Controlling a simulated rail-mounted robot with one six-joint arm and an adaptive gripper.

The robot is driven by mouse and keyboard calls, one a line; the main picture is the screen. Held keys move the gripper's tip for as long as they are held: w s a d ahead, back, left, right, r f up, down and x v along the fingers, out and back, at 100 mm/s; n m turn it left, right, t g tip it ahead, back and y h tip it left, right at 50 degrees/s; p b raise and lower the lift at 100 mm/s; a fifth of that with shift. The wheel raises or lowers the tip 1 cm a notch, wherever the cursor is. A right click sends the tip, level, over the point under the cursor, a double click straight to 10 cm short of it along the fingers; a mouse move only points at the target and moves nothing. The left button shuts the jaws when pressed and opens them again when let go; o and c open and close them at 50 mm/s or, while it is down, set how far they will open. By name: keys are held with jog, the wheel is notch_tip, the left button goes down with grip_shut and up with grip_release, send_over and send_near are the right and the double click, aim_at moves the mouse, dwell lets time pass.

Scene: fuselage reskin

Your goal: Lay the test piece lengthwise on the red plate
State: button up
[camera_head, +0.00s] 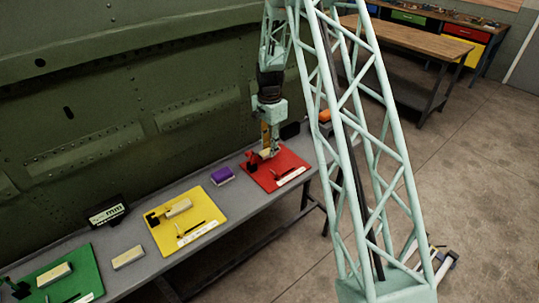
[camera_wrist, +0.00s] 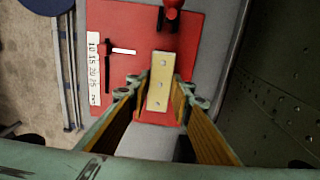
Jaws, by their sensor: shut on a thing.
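The test piece (camera_wrist: 159,80) is a cream bar with small dark holes in its top face. In the wrist view it lies between the two fingers of my gripper (camera_wrist: 158,92), which is shut on it. The red plate (camera_wrist: 130,75) is beneath, and the bar points along the plate toward a red fitting (camera_wrist: 171,15). In the head view, my gripper (camera_head: 268,148) is low over the red plate (camera_head: 291,166) at the bench's far end. Whether the bar touches the plate or hangs just above it, I cannot tell.
The bench also carries a purple block (camera_head: 222,176), a yellow plate (camera_head: 207,204), a loose cream bar (camera_head: 128,257), a dark display (camera_head: 107,211) and a green plate (camera_head: 84,270). A green fuselage wall (camera_head: 110,110) stands behind.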

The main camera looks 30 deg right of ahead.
jog(key=shift+f, duration=1.8)
jog(key=shift+f, duration=0.1)
jog(key=o, duration=0.9)
jog(key=shift+r, duration=6.15)
jog(key=shift+s+r, duration=0.1)
